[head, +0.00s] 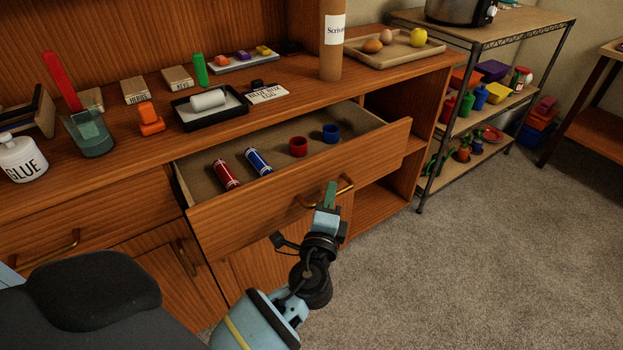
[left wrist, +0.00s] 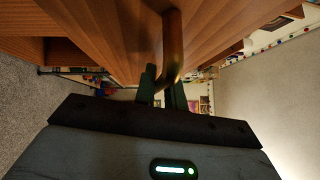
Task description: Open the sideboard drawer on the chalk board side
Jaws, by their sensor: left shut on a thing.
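The sideboard's right-hand drawer (head: 250,215) stands pulled well out. In it lie a red marker (head: 226,176), a blue marker (head: 259,162), a red cup (head: 298,147) and a blue cup (head: 330,133). My left gripper (head: 330,196) is shut on the curved brass handle (head: 347,184) at the front of this drawer. In the left wrist view the handle (left wrist: 173,45) runs between the fingers (left wrist: 162,92). The left-hand drawer (head: 100,222) is closed. My right gripper is out of view. No chalk board can be made out.
A wire shelf (head: 480,50) stands right. Carpet (head: 480,260) at the lower right is clear.

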